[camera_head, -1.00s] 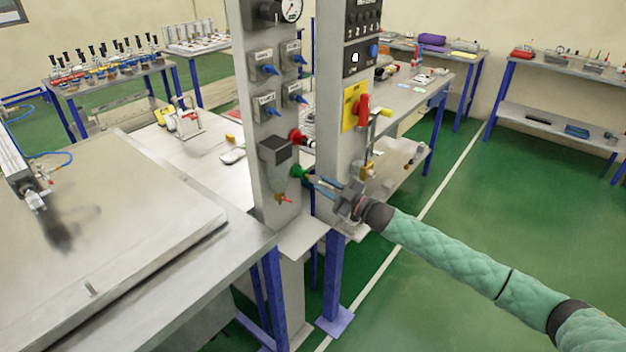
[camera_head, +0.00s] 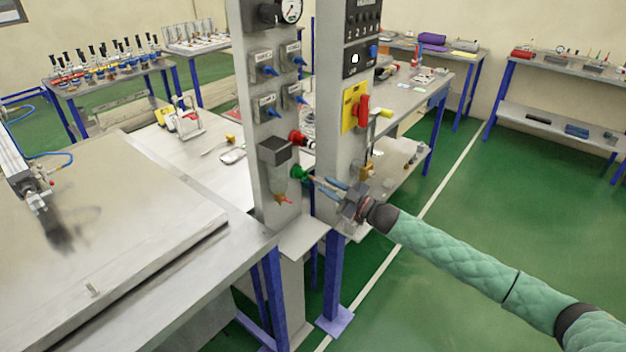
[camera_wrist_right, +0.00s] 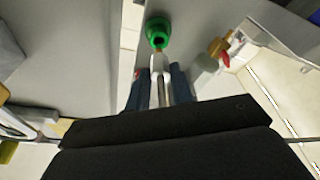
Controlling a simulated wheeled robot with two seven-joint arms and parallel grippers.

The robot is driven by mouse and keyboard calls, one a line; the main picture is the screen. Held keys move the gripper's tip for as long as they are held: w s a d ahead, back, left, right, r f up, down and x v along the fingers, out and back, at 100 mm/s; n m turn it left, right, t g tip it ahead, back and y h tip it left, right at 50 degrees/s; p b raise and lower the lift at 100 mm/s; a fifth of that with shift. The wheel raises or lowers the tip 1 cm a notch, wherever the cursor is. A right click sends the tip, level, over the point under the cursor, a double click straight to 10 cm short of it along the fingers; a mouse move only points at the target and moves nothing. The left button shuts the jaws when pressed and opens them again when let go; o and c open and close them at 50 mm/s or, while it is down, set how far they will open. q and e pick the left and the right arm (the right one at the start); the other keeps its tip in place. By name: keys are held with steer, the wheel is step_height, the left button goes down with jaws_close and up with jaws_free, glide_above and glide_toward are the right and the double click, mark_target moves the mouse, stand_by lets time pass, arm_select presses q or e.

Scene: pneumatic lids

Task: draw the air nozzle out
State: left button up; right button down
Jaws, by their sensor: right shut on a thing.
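The air nozzle (camera_wrist_right: 158,72) is a slim silvery piece with a brownish tip, pointing at the green socket (camera_wrist_right: 158,32). My right gripper (camera_wrist_right: 159,88) is shut on it, with a dark blue finger on each side. In the head view the right gripper (camera_head: 331,187) stands just right of the green socket (camera_head: 299,173), which sits low on the grey post. The nozzle's thin tan tip shows between them. It lies at the socket's dark mouth; I cannot tell whether its end is still inside.
A red fitting (camera_head: 297,137) sits just above the green socket. A second post with a red lever (camera_head: 362,112) and a brass fitting (camera_head: 368,172) stands close to the right gripper. A metal bench (camera_head: 190,265) fills the left. Open green floor (camera_head: 480,220) lies to the right.

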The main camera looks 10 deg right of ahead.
steer(key=s+d+r+p, duration=0.2)
steer(key=s+r+p, duration=0.1)
steer(key=r, duration=0.4)
steer(key=shift+s+d+p, duration=0.35)
steer(key=shift+d+p, duration=0.05)
steer(key=shift+p, duration=0.2)
